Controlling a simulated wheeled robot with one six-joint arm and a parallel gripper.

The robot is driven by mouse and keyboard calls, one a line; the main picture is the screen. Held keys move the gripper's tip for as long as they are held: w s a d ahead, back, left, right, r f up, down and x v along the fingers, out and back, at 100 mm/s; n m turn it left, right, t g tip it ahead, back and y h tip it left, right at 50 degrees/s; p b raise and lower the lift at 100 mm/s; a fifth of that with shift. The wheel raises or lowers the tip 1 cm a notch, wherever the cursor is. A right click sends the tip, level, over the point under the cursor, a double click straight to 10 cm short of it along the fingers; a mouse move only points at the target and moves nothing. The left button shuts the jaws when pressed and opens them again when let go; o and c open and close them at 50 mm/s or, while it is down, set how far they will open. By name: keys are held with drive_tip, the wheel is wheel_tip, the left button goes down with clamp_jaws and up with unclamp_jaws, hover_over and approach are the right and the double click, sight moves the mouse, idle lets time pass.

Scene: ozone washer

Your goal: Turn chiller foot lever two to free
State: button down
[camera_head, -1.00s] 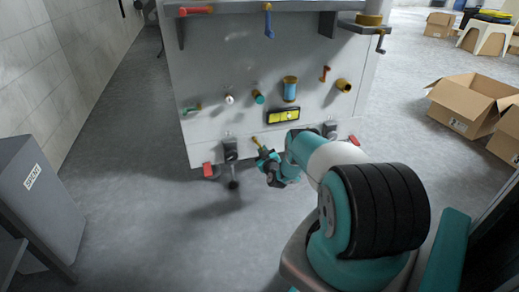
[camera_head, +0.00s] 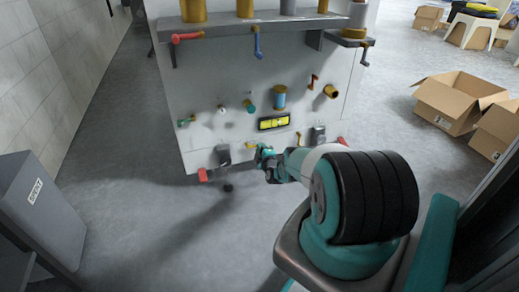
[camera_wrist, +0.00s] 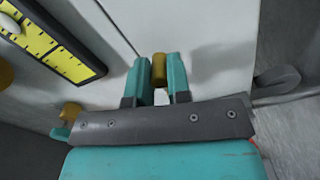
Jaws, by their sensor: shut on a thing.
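In the wrist view, my gripper (camera_wrist: 159,82) has its two teal fingers shut on a brass-yellow lever end (camera_wrist: 159,68). The lever stands close in front of the pale chiller panel. In the head view, my gripper (camera_head: 262,153) is at the lower middle of the panel (camera_head: 215,95), and a bit of the brass-yellow lever (camera_head: 251,145) shows at its left. Another yellow piece (camera_head: 299,138) sits to the right. No label shows which lever is number two. My gripper hides most of the held lever.
A yellow level gauge (camera_head: 274,123) is just above my gripper. Grey feet with red parts flank it, at left (camera_head: 203,175) and right (camera_head: 343,142). A grey round part (camera_wrist: 278,79) shows right of my fingers. Open floor lies in front; cardboard boxes (camera_head: 452,105) stand at right.

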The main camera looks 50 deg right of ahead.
drive_tip(key=shift+w+r+n+p, duration=0.15)
drive_tip(key=shift+r+n+p, duration=0.15)
drive_tip(key=shift+r+n, duration=0.35)
drive_tip(key=shift+a+f, duration=0.1)
drive_tip(key=c, duration=1.1)
unclamp_jaws()
drive_tip(key=shift+f, duration=0.1)
drive_tip(key=shift+p+v, duration=5.25)
drive_tip(key=shift+v, duration=3.5)
